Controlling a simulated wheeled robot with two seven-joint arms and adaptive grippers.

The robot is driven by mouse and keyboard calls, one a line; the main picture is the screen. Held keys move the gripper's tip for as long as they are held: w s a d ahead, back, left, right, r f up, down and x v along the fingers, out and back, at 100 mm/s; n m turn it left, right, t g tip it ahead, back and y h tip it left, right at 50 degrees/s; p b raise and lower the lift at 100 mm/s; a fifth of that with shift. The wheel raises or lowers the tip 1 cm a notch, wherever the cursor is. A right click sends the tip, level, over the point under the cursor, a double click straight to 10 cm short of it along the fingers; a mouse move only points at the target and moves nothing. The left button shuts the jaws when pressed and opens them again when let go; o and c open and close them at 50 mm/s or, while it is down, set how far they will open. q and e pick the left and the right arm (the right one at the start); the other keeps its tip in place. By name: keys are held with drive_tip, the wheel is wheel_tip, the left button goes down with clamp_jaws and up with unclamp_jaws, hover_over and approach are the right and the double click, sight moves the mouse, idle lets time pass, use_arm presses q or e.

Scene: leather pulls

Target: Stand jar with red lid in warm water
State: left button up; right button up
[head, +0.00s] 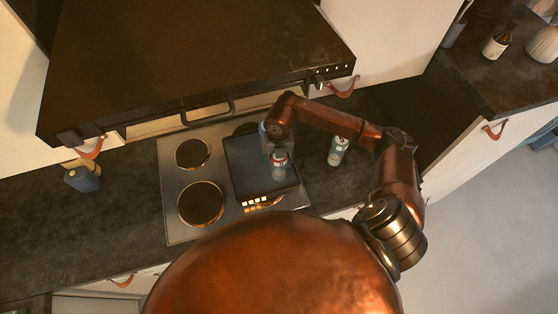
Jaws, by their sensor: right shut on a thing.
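The jar with the red lid (279,173) is over a square dark pan (240,179) on the stove. It looks upright. I cannot tell whether its base touches the pan's bottom. The pan's inside looks dark bluish; a water surface cannot be made out for certain. My right gripper (277,154) is shut on the jar near its lid and hides part of it. My left gripper is not in view.
A green jar (338,151) stands on the dark counter right of the stove (178,219). Bare burners (201,204) lie left of the pan. A range hood (190,55) overhangs the back.

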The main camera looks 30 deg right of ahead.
drive_tip(key=shift+f, duration=0.15)
drive_tip(key=o, duration=1.6)
drive_tip(key=shift+w+r, duration=0.1)
drive_tip(key=shift+r, duration=0.3)
wheel_tip(320, 180, up, 10)
drive_tip(key=b, duration=0.3)
drive_tip(key=shift+r, duration=0.8)
